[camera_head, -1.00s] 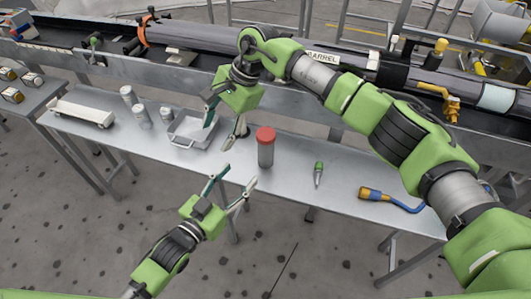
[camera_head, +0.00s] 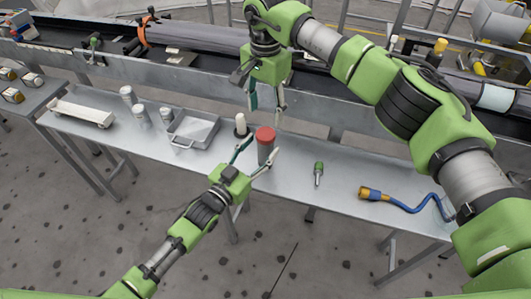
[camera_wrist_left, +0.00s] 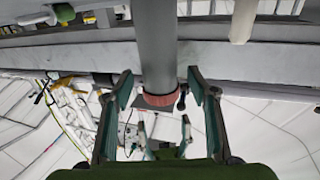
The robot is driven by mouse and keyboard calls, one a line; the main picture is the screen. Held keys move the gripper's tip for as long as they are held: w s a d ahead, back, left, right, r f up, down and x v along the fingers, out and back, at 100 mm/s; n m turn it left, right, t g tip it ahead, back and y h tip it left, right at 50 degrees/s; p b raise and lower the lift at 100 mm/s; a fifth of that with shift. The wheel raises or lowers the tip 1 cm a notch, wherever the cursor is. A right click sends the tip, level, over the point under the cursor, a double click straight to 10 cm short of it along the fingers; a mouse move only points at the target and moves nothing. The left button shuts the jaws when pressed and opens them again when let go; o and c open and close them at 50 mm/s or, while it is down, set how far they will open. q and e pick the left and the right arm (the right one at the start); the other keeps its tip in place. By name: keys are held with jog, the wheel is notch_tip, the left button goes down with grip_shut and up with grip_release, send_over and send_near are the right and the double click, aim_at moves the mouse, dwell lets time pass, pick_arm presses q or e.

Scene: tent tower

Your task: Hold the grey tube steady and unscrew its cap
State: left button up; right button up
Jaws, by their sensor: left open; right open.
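The grey tube (camera_head: 264,153) stands upright on the metal table, with its red cap (camera_head: 265,134) on top. My left gripper (camera_head: 259,157) is open in front of the tube, its fingers on either side of it. In the left wrist view, the tube (camera_wrist_left: 155,45) appears upside down, its red cap (camera_wrist_left: 160,101) between the spread fingers of my left gripper (camera_wrist_left: 160,95); contact cannot be told. My right gripper (camera_head: 267,105) is open and points down above the cap, apart from it.
A grey tray (camera_head: 205,131) and several grey cans (camera_head: 141,116) are further left. A green-topped tool (camera_head: 318,172) and a blue hooked tool with a yellow end (camera_head: 405,208) lie to the right.

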pick_arm(q)
jog(key=shift+x, duration=1.4)
jog(key=shift+c, duration=0.4)
